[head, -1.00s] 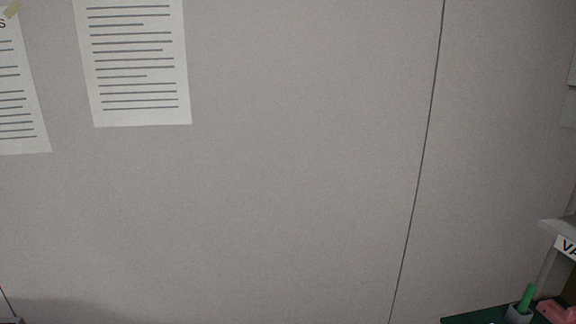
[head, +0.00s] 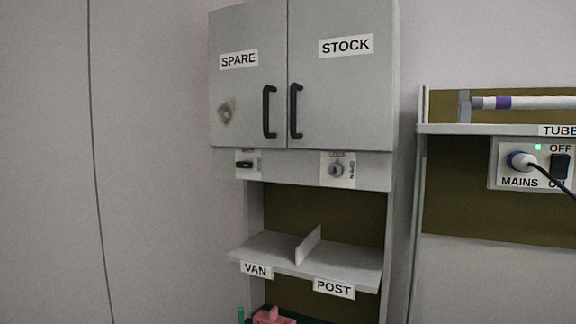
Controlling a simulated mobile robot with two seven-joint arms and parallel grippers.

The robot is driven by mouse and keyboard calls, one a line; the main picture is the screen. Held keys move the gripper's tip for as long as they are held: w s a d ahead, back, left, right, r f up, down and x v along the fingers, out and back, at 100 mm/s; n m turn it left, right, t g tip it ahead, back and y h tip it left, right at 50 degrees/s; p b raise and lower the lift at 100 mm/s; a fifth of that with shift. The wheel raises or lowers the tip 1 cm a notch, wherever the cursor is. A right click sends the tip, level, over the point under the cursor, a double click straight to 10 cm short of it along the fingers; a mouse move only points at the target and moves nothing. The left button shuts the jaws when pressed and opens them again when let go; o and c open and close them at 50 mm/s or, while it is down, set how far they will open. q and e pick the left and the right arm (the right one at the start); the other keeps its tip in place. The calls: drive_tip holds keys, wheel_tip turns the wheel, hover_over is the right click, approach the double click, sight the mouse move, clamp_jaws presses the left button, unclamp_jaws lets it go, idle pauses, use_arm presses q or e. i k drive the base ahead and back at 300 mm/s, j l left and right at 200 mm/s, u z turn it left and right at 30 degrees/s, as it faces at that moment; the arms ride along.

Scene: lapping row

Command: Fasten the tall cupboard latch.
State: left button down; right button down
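A tall grey cupboard (head: 345,95) hangs on the wall in the head view, with two doors marked SPARE (head: 238,60) and STOCK (head: 346,46). Both doors look closed, with black bar handles on either side of the middle seam. On the strip below them are a small plate with a black latch-like piece (head: 247,164) at left and a plate with a round grey knob (head: 337,170) at right. Neither of my grippers is in view.
Below is a shelf (head: 285,261) with a divider and labels VAN and POST. A pink object (head: 270,317) and a green one sit at the bottom edge. At right, a mains panel (head: 531,164) has a plug and switch, under a shelf with a tube. Bare wall fills the left.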

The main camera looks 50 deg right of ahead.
sight(247, 164)
drive_tip(key=z, duration=1.2)
